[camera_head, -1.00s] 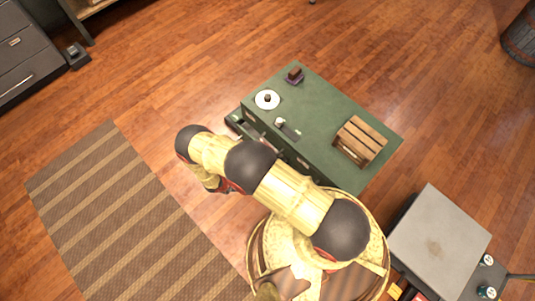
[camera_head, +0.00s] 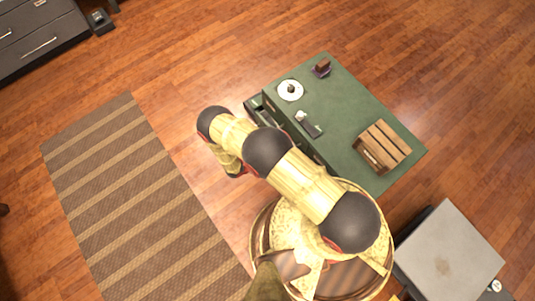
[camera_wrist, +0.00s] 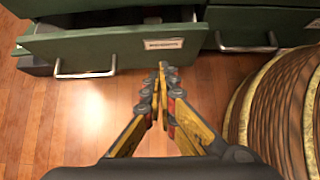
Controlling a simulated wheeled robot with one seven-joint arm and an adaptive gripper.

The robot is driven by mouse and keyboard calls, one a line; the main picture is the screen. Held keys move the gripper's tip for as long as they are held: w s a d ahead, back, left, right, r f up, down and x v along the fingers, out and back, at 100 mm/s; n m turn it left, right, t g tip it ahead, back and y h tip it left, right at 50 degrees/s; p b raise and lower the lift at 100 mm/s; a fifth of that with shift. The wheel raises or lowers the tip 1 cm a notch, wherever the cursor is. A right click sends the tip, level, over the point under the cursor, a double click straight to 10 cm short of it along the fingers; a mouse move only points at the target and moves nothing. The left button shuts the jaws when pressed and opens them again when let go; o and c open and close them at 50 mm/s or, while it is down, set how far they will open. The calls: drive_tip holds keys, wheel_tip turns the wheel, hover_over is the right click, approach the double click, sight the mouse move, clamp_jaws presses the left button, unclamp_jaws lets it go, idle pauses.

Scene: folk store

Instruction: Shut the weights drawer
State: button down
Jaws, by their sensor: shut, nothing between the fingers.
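The green drawer (camera_wrist: 120,45) stands pulled out in the wrist view, with a metal handle (camera_wrist: 85,72) at its left and a small white label (camera_wrist: 163,44), too blurred to read surely. In the head view, the drawer (camera_head: 254,104) sticks out from the left end of the green cabinet (camera_head: 345,110), partly hidden by my arm. My gripper (camera_wrist: 163,66) is shut and empty. Its fingertips appear just below the drawer front near the label, right of the handle; I cannot tell whether they touch. My arm hides the fingertips in the head view.
Another drawer with a handle (camera_wrist: 246,48) is to the right, its front set farther back. On the cabinet top are a white plate (camera_head: 290,90), a wooden crate (camera_head: 383,147) and small items. A striped rug (camera_head: 130,200) lies left. A grey-topped box (camera_head: 450,250) stands lower right.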

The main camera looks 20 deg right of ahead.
drive_tip(key=w+d+f+b, duration=0.3)
drive_tip(key=d+f, duration=0.1)
drive_tip(key=d, duration=0.3)
drive_tip(key=shift+d, duration=0.2)
